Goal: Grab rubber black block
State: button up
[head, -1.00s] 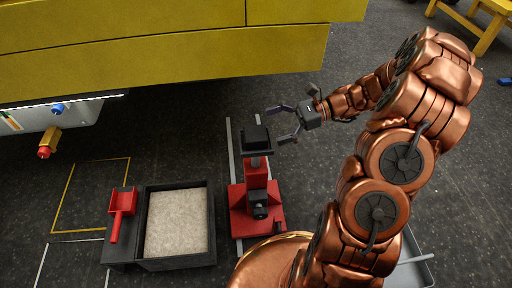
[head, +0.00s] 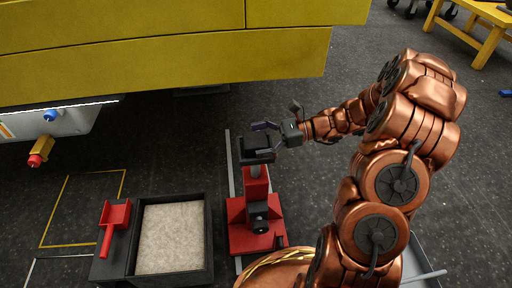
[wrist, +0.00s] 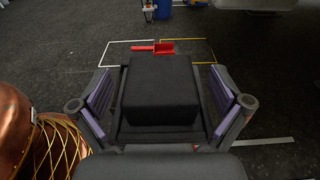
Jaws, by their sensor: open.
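The black rubber block (head: 255,142) sits on top of a red stand (head: 256,205) with a red base on the floor. In the wrist view the block (wrist: 160,92) fills the middle, on a dark flat plate. My gripper (head: 266,138) is open at the block, coming from the right. In the wrist view my gripper's purple-padded fingers (wrist: 161,103) stand on either side of the block, with a gap on each side.
A yellow boom (head: 180,62) spans the top left above the stand. Left of the stand are a dark box of pale sand (head: 170,237) and a red scoop (head: 113,222). A grey tray (head: 424,268) lies at the lower right.

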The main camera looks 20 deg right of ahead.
jog(key=shift+a, duration=0.3)
jog(key=shift+c, duration=0.2)
jog(key=c, duration=1.4)
